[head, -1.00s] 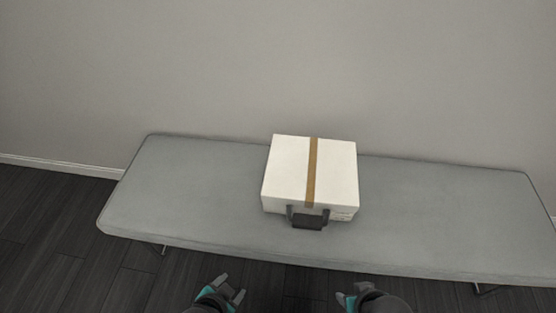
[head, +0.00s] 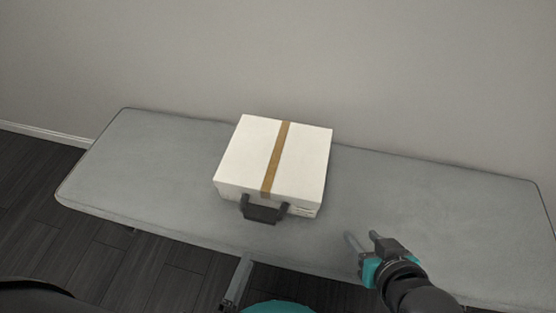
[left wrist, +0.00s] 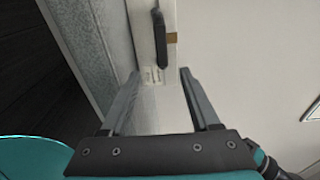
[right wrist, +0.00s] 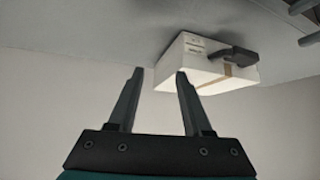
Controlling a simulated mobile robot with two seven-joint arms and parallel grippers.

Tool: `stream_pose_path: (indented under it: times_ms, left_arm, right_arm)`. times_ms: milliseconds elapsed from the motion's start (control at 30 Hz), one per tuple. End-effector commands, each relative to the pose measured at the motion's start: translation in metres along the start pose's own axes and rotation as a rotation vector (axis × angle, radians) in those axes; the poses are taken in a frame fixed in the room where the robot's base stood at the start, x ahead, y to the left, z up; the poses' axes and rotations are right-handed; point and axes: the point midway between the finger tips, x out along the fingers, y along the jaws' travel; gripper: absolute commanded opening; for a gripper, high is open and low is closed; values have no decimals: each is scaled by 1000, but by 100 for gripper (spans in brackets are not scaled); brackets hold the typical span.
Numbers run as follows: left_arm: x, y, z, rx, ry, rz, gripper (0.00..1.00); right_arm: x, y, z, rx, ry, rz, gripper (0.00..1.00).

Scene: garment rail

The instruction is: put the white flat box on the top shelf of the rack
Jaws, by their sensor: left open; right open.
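The white flat box (head: 274,158) lies on the grey bench, with a brown strip across its lid and a dark handle (head: 264,212) on its near side. My left gripper (head: 240,275) is open in front of the box, low in the head view and partly cut off. In the left wrist view the box (left wrist: 146,60) and handle lie beyond its empty fingers. My right gripper (head: 362,239) is open and empty, right of the box and apart from it. The right wrist view shows the box (right wrist: 200,62) beyond its fingertips. The rack is not in view.
The padded grey bench (head: 150,170) has free room on both sides of the box. A plain grey wall (head: 400,80) stands behind it. Dark plank floor (head: 40,240) shows at the left and in front.

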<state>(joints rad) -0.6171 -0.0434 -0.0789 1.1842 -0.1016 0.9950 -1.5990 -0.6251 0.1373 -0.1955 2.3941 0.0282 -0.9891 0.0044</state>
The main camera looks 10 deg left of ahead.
Motion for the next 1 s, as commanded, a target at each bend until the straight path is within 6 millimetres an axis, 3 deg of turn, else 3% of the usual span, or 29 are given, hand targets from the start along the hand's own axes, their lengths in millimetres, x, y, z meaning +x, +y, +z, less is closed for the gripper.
stream_pose_path:
  times_ms: [200, 500, 1000]
  left_arm:
    - [38, 0, 0, 0, 0, -6, 62]
    - [78, 0, 0, -2, 1, -3, 62]
    - [103, -1, 1, -2, 0, -4, 62]
  right_arm:
    - [10, -12, -6, 4, 110, -34, 50]
    - [15, -29, -18, 19, 273, -79, 50]
    - [14, -43, -27, 40, 418, -117, 50]
